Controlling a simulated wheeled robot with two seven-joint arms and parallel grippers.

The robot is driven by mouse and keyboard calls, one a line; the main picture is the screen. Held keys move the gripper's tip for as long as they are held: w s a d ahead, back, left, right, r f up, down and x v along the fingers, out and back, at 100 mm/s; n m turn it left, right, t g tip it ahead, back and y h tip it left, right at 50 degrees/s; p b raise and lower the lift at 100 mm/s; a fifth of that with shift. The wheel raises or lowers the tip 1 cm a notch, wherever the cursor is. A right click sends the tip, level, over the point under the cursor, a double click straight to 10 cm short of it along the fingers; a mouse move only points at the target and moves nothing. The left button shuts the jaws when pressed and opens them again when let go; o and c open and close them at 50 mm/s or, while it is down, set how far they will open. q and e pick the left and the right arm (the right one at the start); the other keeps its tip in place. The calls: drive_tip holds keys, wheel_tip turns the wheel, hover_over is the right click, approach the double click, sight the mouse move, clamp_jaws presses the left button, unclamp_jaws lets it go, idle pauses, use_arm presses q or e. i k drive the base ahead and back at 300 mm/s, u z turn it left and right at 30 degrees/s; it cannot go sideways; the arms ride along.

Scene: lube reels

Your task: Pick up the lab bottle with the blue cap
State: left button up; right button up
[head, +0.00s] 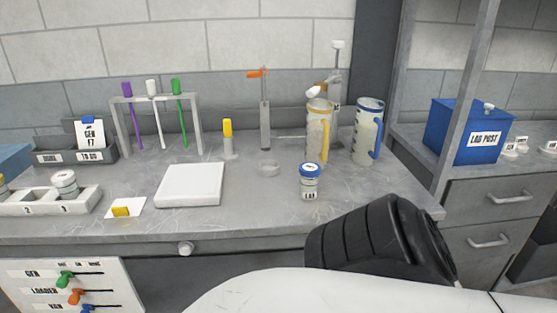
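The lab bottle (310,185) stands upright on the grey bench near its front edge, right of the middle. It is a small clear jar with a blue cap and a label that reads LAB. One of my arms, white with a black ribbed joint, crosses the lower right of the head view, in front of the bench. The black part comes close below the bottle in the picture. Whether they touch is hard to judge, but I see a gap. Neither gripper's fingers show.
A white pad (189,185), yellow-topped tube (228,140) and rack (155,98) are farther left. A post (465,100) rises at right, by a blue LAB POST box (462,128).

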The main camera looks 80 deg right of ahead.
sight(309, 187)
drive_tip(key=i, duration=1.1)
drive_tip(key=z, duration=2.45)
